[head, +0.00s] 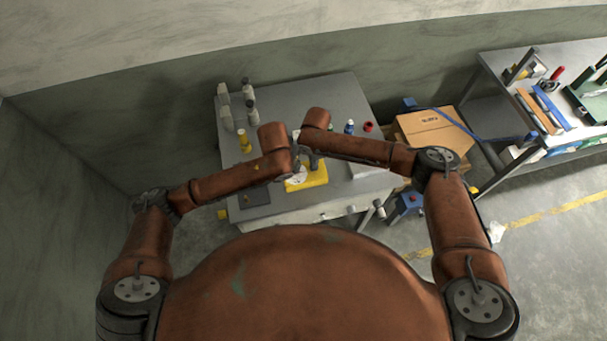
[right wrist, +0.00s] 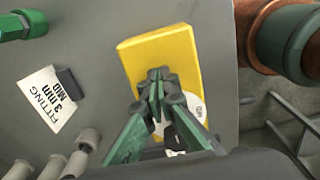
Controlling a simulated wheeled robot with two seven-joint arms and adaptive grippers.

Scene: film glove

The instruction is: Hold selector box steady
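The yellow selector box (head: 314,177) lies on the grey workbench, under both hands in the head view. In the right wrist view the box (right wrist: 150,52) shows as a yellow slab with a white round dial (right wrist: 196,106) partly hidden behind my fingers. My right gripper (right wrist: 156,78) has its green fingers together over the box's face; I cannot tell whether the tips touch it. It also shows in the head view (head: 313,160), above the box. My left gripper (head: 296,168) is at the box's left side, small and partly hidden, so its fingers cannot be read.
A card reading "FITTING 3 mm" (right wrist: 52,98) stands beside the box. Pale bottles (head: 225,110) and a yellow bottle (head: 244,141) are on the bench's left; a blue bottle (head: 349,127) and red item (head: 368,127) are at the back right. A cardboard box (head: 432,132) is right of the bench.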

